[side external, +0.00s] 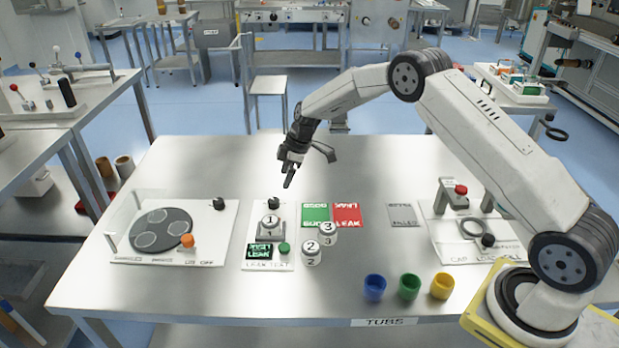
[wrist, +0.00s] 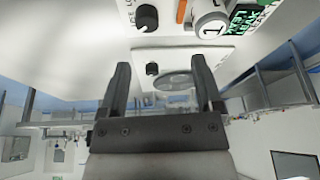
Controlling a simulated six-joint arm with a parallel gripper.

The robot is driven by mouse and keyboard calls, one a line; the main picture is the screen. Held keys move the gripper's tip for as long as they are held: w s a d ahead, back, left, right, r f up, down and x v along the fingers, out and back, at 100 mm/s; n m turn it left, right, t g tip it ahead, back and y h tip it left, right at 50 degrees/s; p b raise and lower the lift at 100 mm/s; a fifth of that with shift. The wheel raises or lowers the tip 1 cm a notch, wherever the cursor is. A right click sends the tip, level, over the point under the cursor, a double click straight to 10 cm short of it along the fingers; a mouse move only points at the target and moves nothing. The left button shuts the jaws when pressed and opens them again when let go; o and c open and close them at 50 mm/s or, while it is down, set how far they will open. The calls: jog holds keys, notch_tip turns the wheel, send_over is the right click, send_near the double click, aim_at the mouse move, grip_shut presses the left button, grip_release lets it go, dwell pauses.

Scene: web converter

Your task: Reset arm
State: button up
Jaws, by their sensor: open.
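My gripper (side external: 289,176) is open and empty, held in the air above the back of the metal table (side external: 200,285), behind the leak test panel (side external: 252,215). In the wrist view its two dark fingers (wrist: 161,65) stand wide apart with nothing between them. A white can marked 1 (side external: 270,228) stands upright on the leak test panel; it also shows in the wrist view (wrist: 209,28), at the top. White cans marked 2 (side external: 311,257) and 3 (side external: 328,238) stand upright to its right, close together. The can 3 overlaps the front of the green and red pads in the picture.
A panel with a dark round disc (side external: 161,230) and an orange knob (side external: 188,241) is at left. Green (side external: 314,213) and red (side external: 347,212) pads lie mid-table. Blue (side external: 375,288), green (side external: 409,286) and yellow (side external: 442,286) tubs stand in front. A red-button station (side external: 456,193) is at right.

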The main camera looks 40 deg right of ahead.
jog(key=s+a+r+m+h, duration=0.1)
jog(key=s+r+m, duration=0.2)
jog(key=s, duration=0.7)
jog(key=s+a+r+m+h, duration=0.1)
jog(key=s+r+m, duration=0.2)
jog(key=s, duration=0.8)
jog(key=s+a+r+m+h, duration=0.1)
jog(key=s+m, duration=0.3)
jog(key=s, duration=0.7)
jog(key=shift+s+a+r+m, duration=0.15)
jog(key=shift+a+r+m, duration=0.3)
jog(key=shift+r, duration=0.45)
